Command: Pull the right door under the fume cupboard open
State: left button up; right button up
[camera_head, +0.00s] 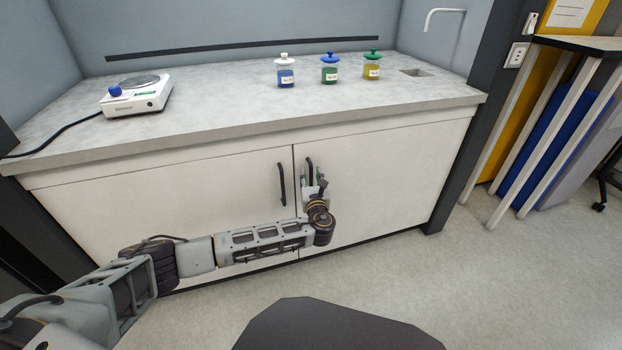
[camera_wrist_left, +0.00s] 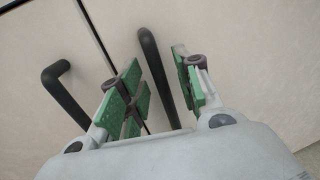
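The right door (camera_head: 400,170) under the fume cupboard is a pale panel and looks closed, flush with the left door (camera_head: 170,205). Its black bar handle (camera_head: 309,170) stands upright near the middle seam. My left gripper (camera_head: 314,178) is at this handle. In the left wrist view the handle (camera_wrist_left: 160,75) runs between the two green-padded fingers of the gripper (camera_wrist_left: 165,90). The fingers are apart, with a gap visible on the right side of the handle. The handle's lower end is hidden by the gripper body. My right gripper is not in view.
The left door's handle (camera_head: 282,184) is close beside, left of the gripper; it also shows in the left wrist view (camera_wrist_left: 65,92). On the worktop (camera_head: 220,115) stand a balance (camera_head: 137,97) and three bottles with white, blue and green lids. The floor in front right is clear.

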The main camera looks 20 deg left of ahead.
pick_arm(q)
jog(key=shift+w+a, duration=0.3)
jog(key=shift+w, duration=0.35)
grip_shut()
